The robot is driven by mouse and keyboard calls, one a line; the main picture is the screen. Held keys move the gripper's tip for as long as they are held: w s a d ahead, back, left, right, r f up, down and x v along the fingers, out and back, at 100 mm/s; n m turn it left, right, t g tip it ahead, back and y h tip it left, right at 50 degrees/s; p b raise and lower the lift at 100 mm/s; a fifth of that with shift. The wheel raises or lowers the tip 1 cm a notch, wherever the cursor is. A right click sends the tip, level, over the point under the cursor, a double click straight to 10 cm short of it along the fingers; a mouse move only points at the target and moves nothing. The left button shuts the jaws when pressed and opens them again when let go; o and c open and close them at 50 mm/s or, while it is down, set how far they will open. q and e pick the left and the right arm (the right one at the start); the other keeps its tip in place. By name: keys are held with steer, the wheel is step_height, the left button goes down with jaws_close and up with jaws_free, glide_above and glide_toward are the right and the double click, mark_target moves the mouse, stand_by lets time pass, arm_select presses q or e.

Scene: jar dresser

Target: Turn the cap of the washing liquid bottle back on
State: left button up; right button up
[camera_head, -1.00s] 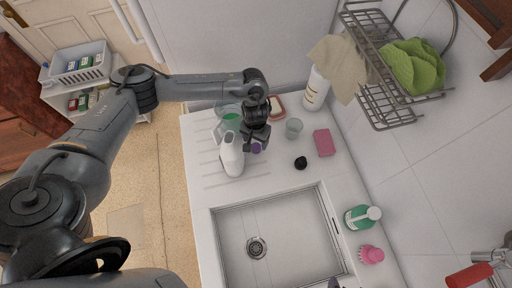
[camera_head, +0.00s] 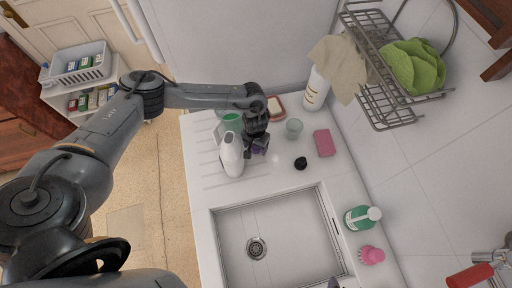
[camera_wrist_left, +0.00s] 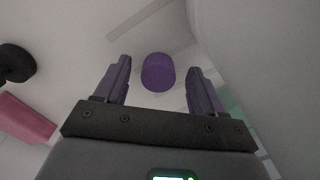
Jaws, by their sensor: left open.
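In the left wrist view, a round purple cap (camera_wrist_left: 158,72) lies on the counter. It shows between the two open fingers of my left gripper (camera_wrist_left: 158,85), a little beyond them, and I see no grip on it. The large pale surface at the right of that view looks like the bottle's side. A small dark tip at the head view's bottom edge may be my right gripper (camera_head: 334,284).
A glass (camera_head: 294,128), a pink sponge (camera_head: 324,143) and a black stopper (camera_head: 300,163) stand or lie to the right. A container with green (camera_head: 230,118) is behind the bottle. The sink (camera_head: 280,235) is in front. A tall white bottle (camera_head: 314,92) is near the dish rack (camera_head: 380,95).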

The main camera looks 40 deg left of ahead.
mark_target(255, 148)
arm_select(q)
steer(key=c, duration=1.1)
steer(key=shift+o, duration=0.2)
step_height(255, 148, up, 10)
steer(key=shift+p, duration=0.3)
